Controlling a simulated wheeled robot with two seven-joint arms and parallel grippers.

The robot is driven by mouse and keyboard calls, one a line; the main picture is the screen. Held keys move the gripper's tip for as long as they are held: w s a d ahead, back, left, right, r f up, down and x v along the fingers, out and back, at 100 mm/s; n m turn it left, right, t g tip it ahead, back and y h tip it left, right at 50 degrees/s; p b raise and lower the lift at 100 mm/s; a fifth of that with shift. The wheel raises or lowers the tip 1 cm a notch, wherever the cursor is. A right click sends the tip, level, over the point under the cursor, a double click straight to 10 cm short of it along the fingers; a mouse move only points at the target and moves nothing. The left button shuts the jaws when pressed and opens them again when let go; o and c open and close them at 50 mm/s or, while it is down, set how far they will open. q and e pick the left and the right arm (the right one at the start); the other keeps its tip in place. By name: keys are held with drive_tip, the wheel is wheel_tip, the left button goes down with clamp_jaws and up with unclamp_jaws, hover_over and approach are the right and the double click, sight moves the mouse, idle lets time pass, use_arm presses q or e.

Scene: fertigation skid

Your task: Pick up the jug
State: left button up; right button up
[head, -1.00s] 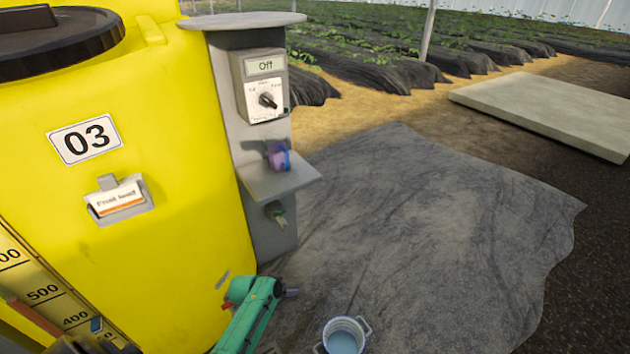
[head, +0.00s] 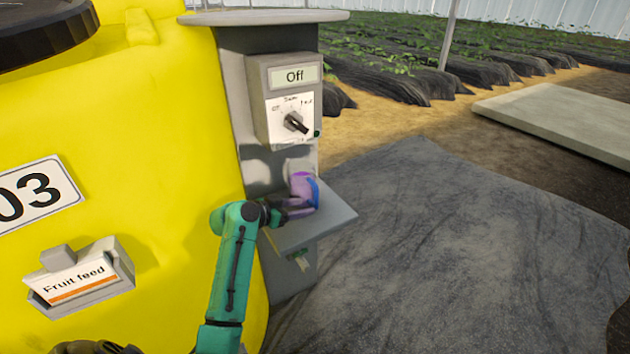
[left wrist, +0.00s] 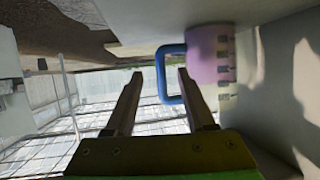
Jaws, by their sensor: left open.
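The jug (head: 304,190) is a small pink-purple cup with a blue handle. It stands on the grey shelf (head: 325,218) of the control post, beneath the switch box. My left gripper (head: 298,208) reaches it from the left, partly overlapping its lower part. In the left wrist view the jug (left wrist: 212,55) shows sideways, with dark marks on its side. My left gripper (left wrist: 159,73) is open there, and the handle's outer bar appears between its two fingertips. I cannot tell whether a finger touches the handle.
The yellow tank (head: 150,170) stands close to my left arm, with a "Fruit feed" label holder (head: 80,278). Above the shelf is the switch box (head: 287,100), reading "Off". Grey ground sheet (head: 440,250) lies open to the right. A pale slab (head: 560,118) lies farther back.

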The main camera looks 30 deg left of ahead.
sight(314, 204)
use_arm(q)
drive_tip(key=shift+w+d+f, duration=0.2)
drive_tip(key=shift+w, duration=0.45)
drive_tip(key=x, duration=0.3)
drive_tip(key=shift+r, duration=0.15)
drive_tip(key=x, duration=0.2)
drive_tip(key=shift+w+f, duration=0.2)
drive_tip(key=shift+s, duration=0.1)
clamp_jaws()
use_arm(e)
drive_tip(key=shift+s+a+f, duration=0.1)
drive_tip(key=shift+s+a, duration=0.2)
drive_tip(key=shift+s, duration=0.6)
drive_tip(key=shift+s, duration=0.15)
use_arm(q)
drive_tip(key=shift+r, duration=0.1)
use_arm(e)
drive_tip(key=shift+a, duration=0.1)
